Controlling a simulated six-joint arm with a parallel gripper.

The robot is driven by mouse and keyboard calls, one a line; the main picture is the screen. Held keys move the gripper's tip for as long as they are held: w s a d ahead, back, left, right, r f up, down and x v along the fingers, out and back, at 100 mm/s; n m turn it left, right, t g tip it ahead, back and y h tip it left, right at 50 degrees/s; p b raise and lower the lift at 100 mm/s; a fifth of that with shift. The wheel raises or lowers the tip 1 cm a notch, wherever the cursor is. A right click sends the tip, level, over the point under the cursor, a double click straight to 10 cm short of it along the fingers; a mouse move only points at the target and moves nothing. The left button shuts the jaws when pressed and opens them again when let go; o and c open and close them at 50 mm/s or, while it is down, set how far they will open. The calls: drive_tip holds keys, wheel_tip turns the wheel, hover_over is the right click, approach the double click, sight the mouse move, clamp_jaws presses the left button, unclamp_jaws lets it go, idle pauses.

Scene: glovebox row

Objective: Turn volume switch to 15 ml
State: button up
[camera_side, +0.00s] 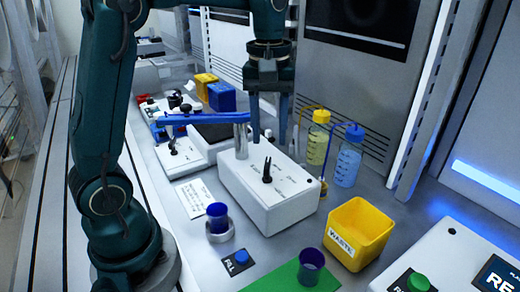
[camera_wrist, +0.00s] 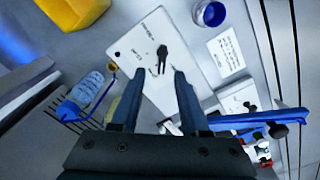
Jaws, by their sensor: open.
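The volume switch (camera_side: 267,172) is a black pointed knob on top of a white box (camera_side: 240,198). In the wrist view the knob (camera_wrist: 162,52) stands just ahead of my fingertips, with small printed marks around it that are too small to read. My gripper (camera_side: 269,138) points straight down above the box, fingers apart and empty. In the wrist view its two fingers (camera_wrist: 159,74) lie either side of the knob's line, with the knob beyond the tips. The fingers appear apart from the knob.
A blue bar (camera_side: 200,118) on a post stands left of my gripper. Right are a yellow-capped bottle (camera_side: 317,143) and a blue-capped bottle (camera_side: 347,161). In front are a blue cup (camera_side: 217,215), FILL button (camera_side: 240,257), purple cup (camera_side: 311,266) on a green mat (camera_side: 270,281), and yellow WASTE bin (camera_side: 354,238).

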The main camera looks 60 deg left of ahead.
sight(267, 163)
drive_tip(key=shift+a+f, duration=0.15)
drive_tip(key=shift+f, duration=2.85)
clamp_jaws()
